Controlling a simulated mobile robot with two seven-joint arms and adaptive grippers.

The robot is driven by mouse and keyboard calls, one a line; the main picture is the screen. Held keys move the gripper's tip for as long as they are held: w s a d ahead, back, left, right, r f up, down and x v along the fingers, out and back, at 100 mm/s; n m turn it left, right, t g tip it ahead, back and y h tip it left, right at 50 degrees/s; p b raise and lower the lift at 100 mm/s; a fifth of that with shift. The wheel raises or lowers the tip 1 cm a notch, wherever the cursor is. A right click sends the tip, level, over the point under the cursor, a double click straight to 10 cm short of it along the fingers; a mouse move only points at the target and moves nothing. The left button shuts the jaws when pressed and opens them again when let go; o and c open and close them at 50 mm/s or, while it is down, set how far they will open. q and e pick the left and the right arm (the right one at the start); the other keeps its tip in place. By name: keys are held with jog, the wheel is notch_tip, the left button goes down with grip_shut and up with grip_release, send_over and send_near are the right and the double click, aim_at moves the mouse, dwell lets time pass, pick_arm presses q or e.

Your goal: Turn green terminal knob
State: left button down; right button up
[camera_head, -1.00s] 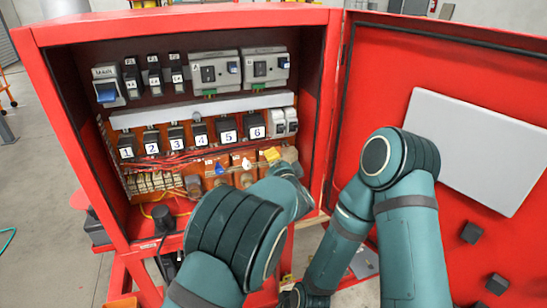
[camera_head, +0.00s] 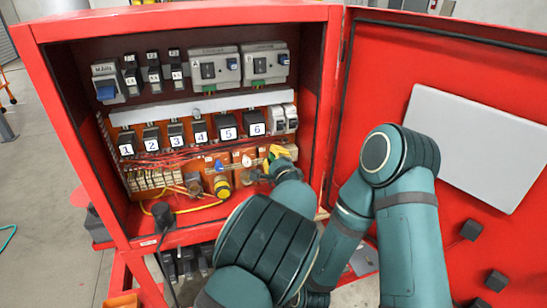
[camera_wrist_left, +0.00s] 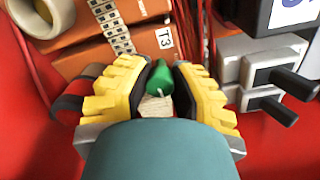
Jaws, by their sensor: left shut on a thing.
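The green terminal knob (camera_wrist_left: 160,76) shows in the left wrist view between the yellow ribbed fingers of my left gripper (camera_wrist_left: 158,88). The gripper is shut on it, with a finger on each side. A small pale block shows just below the knob, between the fingers. In the head view my left gripper (camera_head: 274,158) is at the lower right inside the red cabinet, and the hand mostly hides the knob there. My right arm shows at the right, but its gripper is out of view.
A blue knob (camera_head: 219,166) and a white knob (camera_head: 246,160) stand left of the gripper on the terminal row. Red wires and numbered black relays (camera_head: 227,129) are above. The cabinet's right wall and open red door (camera_head: 400,80) bound the right side.

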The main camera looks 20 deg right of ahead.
pick_arm(q)
jog(key=shift+a+r+m, duration=0.1)
jog(key=shift+m, duration=0.2)
jog(key=c, duration=0.8)
grip_release()
jog(key=shift+w, duration=0.1)
jog(key=shift+o, duration=0.2)
